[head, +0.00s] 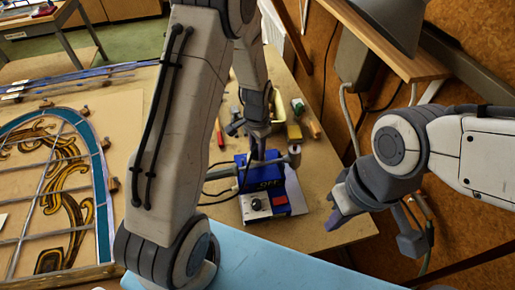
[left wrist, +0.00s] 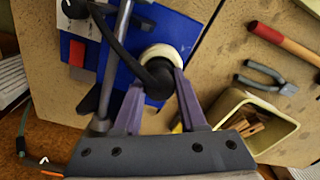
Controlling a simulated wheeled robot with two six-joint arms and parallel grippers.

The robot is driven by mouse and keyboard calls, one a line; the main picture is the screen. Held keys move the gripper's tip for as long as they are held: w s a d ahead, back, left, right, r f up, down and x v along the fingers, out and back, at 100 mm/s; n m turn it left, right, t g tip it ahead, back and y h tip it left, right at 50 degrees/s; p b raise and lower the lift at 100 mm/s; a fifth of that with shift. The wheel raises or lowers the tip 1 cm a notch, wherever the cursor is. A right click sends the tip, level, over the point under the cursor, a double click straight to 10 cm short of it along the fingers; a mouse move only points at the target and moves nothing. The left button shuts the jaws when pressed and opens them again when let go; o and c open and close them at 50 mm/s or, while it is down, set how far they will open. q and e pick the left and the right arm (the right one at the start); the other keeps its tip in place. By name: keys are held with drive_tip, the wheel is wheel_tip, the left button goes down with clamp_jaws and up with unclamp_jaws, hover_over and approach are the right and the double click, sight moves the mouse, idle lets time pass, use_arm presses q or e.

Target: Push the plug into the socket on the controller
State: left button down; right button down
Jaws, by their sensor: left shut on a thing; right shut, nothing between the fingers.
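The blue controller (head: 262,186) stands on the bench in the head view, with a dial and a red switch on its front; its blue top also shows in the left wrist view (left wrist: 122,82). My left gripper (head: 257,150) is over it, shut on the black plug (left wrist: 157,82), from which a black cable runs up and left. A pale round ring (left wrist: 160,52), seemingly the socket, lies just beyond the plug and is partly covered by it. I cannot tell whether the plug is in it. My right gripper (head: 340,212) is shut and empty, right of the controller.
A grey rod (left wrist: 113,62) stands close beside the left fingers. A yellowish bin (left wrist: 215,106), pliers (left wrist: 266,78) and a red-handled tool (left wrist: 285,45) lie near. A leaded panel (head: 50,200) covers the left bench. A light blue surface (head: 270,262) is in front.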

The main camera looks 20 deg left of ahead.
sight(257, 146)
use_arm(q)
drive_tip(key=shift+c, duration=1.9)
unclamp_jaws()
drive_tip(key=shift+f, duration=0.1)
wheel_tip(257, 146, up, 10)
drive_tip(key=b, duration=0.2)
drive_tip(key=shift+f+b, duration=0.25)
drive_tip(key=shift+b, duration=0.05)
drive_tip(key=shift+r, duration=0.55)
